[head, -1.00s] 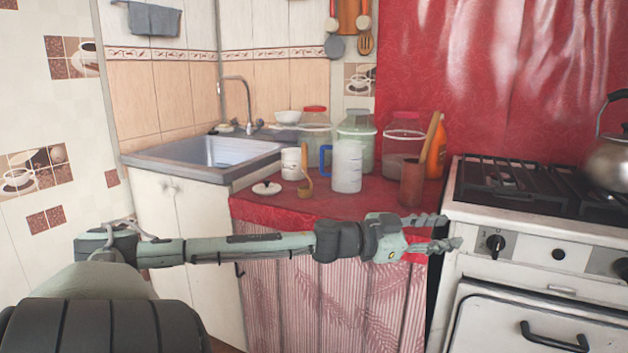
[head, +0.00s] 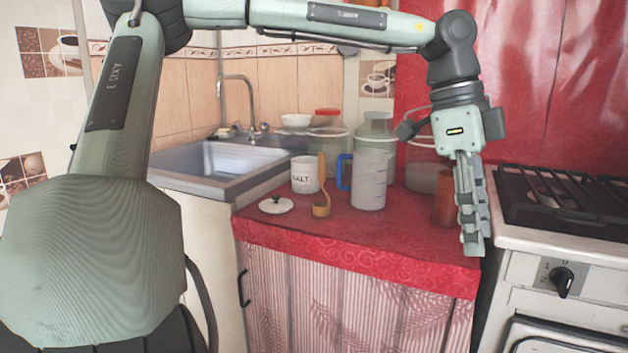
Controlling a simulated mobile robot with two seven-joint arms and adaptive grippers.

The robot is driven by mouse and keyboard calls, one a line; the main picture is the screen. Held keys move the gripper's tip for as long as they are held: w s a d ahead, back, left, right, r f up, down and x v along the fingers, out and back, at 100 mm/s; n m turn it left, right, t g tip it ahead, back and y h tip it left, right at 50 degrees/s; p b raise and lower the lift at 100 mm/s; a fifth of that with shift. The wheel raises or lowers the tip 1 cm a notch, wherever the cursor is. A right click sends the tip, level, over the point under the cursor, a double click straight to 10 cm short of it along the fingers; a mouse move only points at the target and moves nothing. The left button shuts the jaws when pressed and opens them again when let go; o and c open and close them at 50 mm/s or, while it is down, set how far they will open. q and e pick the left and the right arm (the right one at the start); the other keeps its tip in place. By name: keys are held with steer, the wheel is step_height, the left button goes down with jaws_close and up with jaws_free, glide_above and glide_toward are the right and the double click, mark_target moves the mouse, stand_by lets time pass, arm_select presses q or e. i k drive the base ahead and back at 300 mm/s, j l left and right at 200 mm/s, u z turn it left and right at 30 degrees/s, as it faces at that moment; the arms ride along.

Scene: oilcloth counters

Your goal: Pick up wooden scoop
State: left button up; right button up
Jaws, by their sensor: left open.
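The wooden scoop (head: 321,188) rests on the red oilcloth counter (head: 400,236), its handle pointing up and its rounded bowl at the bottom. It is beside the white salt canister (head: 304,174) and left of the clear measuring jug (head: 370,180) with a blue handle. My left gripper (head: 474,240) points down at the right end of the counter, well to the right of the scoop. It is open with nothing between its fingers; from this side the fingers overlap. My right gripper is out of view.
A white lid (head: 276,205) lies left of the scoop. A brown cup (head: 446,210) stands partly behind my left gripper. Large jars (head: 376,128) stand at the back. The stove (head: 560,215) is on the right, the sink (head: 222,165) on the left. The counter's front strip is clear.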

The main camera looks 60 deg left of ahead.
mark_target(321, 209)
steer(key=i+j, duration=0.1)
steer(key=j, duration=1)
steer(key=i+j, duration=0.15)
steer(key=j, duration=0.4)
steer(key=i+j, duration=0.1)
steer(key=j, duration=0.4)
